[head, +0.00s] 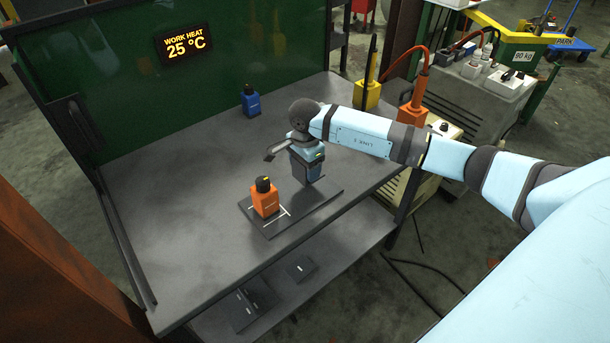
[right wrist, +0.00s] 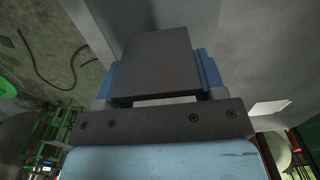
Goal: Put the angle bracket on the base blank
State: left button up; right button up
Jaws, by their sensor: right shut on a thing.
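The base blank (head: 272,228) is a flat dark plate with white marking lines, lying on the grey bench near its front edge. My right gripper (head: 308,170) points down over the far right end of this blank. In the right wrist view its two blue fingers (right wrist: 160,75) are shut on a flat dark grey piece, which looks like the angle bracket (right wrist: 158,62). My left gripper is not in view.
An orange block with a black knob (head: 265,200) stands on the blank, left of my right gripper. A similar blue one (head: 250,102) stands farther back. A yellow holder (head: 367,95) and an orange holder (head: 412,115) are at the right edge. The bench's left side is clear.

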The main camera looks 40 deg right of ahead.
notch_tip(320, 180, down, 4)
jog(key=shift+r, duration=0.15)
jog(key=o, duration=0.9)
jog(key=shift+f, duration=0.2)
jog(key=o, duration=0.4)
jog(key=shift+o, duration=0.2)
